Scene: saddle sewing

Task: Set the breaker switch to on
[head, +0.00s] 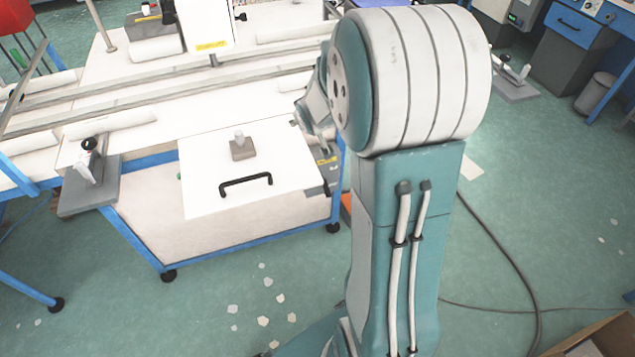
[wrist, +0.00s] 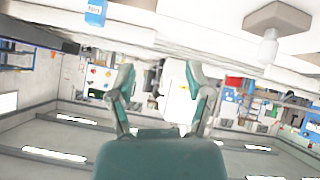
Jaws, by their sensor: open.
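No part in view is clearly marked as the breaker switch. A brown-grey block with a short pale peg (head: 240,150) stands on the white panel of the bench. What looks like the same block and peg (wrist: 278,18) hangs upside down at the top right of the inverted wrist view. My gripper (wrist: 162,82) is open, with nothing between its two teal fingers. The peg is off to one side of the fingers, not between them. In the head view my arm hides most of the gripper, at the panel's right edge.
A black handle (head: 246,184) is on the white panel in front of the block. A black-knobbed lever (head: 88,158) stands on a grey plate (head: 88,200) at the left. Long rails (head: 180,88) cross the bench. Pale scraps (head: 264,320) lie on the green floor.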

